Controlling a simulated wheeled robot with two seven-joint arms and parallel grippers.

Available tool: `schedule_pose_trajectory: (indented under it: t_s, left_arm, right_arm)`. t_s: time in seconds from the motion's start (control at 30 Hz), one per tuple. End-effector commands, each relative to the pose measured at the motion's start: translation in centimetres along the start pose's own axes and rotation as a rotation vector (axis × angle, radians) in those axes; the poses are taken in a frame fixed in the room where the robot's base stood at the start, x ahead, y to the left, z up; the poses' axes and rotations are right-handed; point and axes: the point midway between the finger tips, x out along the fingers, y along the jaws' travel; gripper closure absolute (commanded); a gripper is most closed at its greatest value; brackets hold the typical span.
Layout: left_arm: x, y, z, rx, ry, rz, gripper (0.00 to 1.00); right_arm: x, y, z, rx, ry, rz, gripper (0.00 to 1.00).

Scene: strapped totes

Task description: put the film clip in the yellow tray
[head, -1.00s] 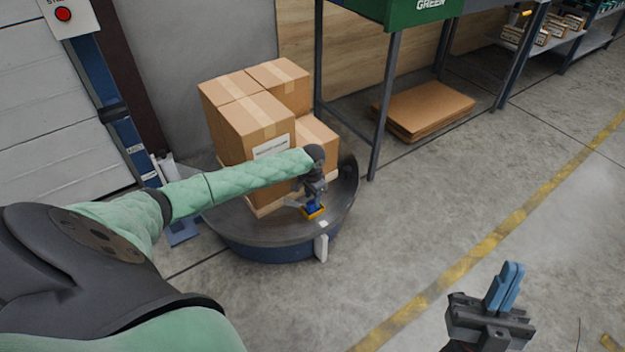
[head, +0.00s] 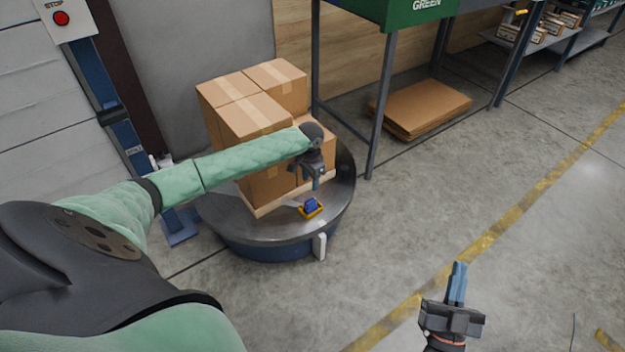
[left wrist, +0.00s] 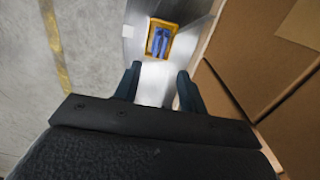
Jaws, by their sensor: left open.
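The yellow tray (head: 312,213) sits on the round dark turntable, beside the stacked boxes. The blue film clip (head: 311,204) lies in it; in the left wrist view the clip (left wrist: 159,42) is inside the rim of the tray (left wrist: 152,28). My left gripper (head: 317,184) is above the tray, apart from the clip. In the left wrist view my left gripper (left wrist: 157,84) has its fingers wide apart with nothing between them. My right gripper (head: 457,272) is over the floor at lower right, its blue fingers together and empty.
Cardboard boxes (head: 255,118) stand on a pallet on the turntable (head: 235,226), close to my left gripper. A white tab (head: 320,246) stands at the turntable's front edge. A rack (head: 376,110) stands behind, with flat cardboard (head: 422,108) beneath it.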

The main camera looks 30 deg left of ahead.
Motion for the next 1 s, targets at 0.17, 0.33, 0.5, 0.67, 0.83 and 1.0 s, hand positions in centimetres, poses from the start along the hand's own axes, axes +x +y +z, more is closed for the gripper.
schedule_pose_trajectory:
  t_s: [0.17,0.33,0.5,0.67,0.83,1.0]
  left_arm:
    - [-0.2,0.0,0.0,0.0,0.0,0.0,0.59]
    - [1.2,2.5,-0.8,0.024,0.057,0.011,0.59]
    - [4.5,11.3,-3.6,0.092,0.283,0.055,0.59]
    - [5.4,21.3,-5.8,0.139,0.574,0.111,0.59]
    - [3.1,30.6,-6.5,0.146,0.892,0.171,0.59]
    - [-1.8,37.6,-5.5,0.113,1.213,0.207,0.59]
  right_arm:
    - [-0.1,0.0,0.3,0.001,-0.012,0.001,1.0]
    - [-0.1,0.0,0.4,0.001,-0.011,0.001,1.0]
    - [-0.1,0.1,0.3,0.0,-0.01,0.001,1.0]
    - [-0.1,0.1,0.3,0.0,-0.01,0.001,1.0]
    - [-0.1,0.1,0.3,0.0,-0.01,0.0,1.0]
    - [-0.1,0.0,0.3,0.001,-0.01,0.0,1.0]
